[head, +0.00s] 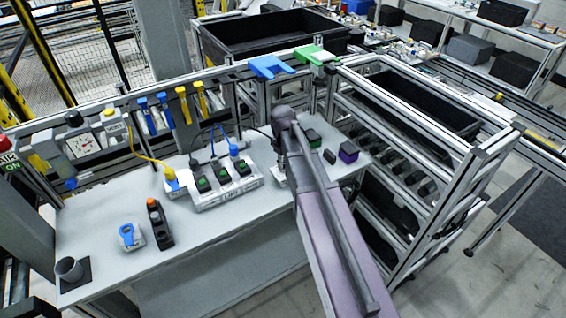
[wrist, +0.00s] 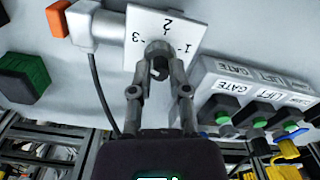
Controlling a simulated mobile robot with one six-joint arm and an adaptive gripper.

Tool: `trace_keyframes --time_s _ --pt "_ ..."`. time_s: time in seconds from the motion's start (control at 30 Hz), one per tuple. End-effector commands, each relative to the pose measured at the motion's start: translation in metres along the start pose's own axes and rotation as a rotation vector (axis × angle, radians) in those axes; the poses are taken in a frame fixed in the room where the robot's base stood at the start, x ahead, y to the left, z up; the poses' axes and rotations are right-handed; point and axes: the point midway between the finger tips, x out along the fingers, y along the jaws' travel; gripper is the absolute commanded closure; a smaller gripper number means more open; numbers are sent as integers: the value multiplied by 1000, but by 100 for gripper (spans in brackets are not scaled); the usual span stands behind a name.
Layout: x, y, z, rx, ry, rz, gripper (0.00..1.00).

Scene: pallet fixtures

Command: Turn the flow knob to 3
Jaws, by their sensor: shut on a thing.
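The flow knob (wrist: 158,52) is a dark round knob on a white plate (wrist: 137,20) marked 1, 2 and 3. In the wrist view, 3 is at the left, 2 at the top and 1 at the right. My gripper (wrist: 160,68) is shut on the knob, with one finger on each side of it. The fingers partly cover the knob, and I cannot tell which number it points to. In the head view my arm hides the knob and most of the gripper.
A switch box labelled GATE and LIFT (head: 225,182) stands close beside the knob plate, with cables plugged in. Green (head: 312,138) and purple (head: 348,151) blocks lie on the other side. The front left of the table (head: 190,225) has free room.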

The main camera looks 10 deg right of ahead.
Motion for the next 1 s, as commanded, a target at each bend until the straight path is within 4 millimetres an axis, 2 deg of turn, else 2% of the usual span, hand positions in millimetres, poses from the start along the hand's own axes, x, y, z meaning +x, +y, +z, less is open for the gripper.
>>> trace_keyframes --time_s 0.03,0.13,0.67,1.0 --pt "0 -2 2 -1 -3 -3 71" --pt "0 -1 1 0 -3 -3 43" --pt "0 0 0 17 -1 -1 43" --pt "0 0 0 149 0 -1 43"
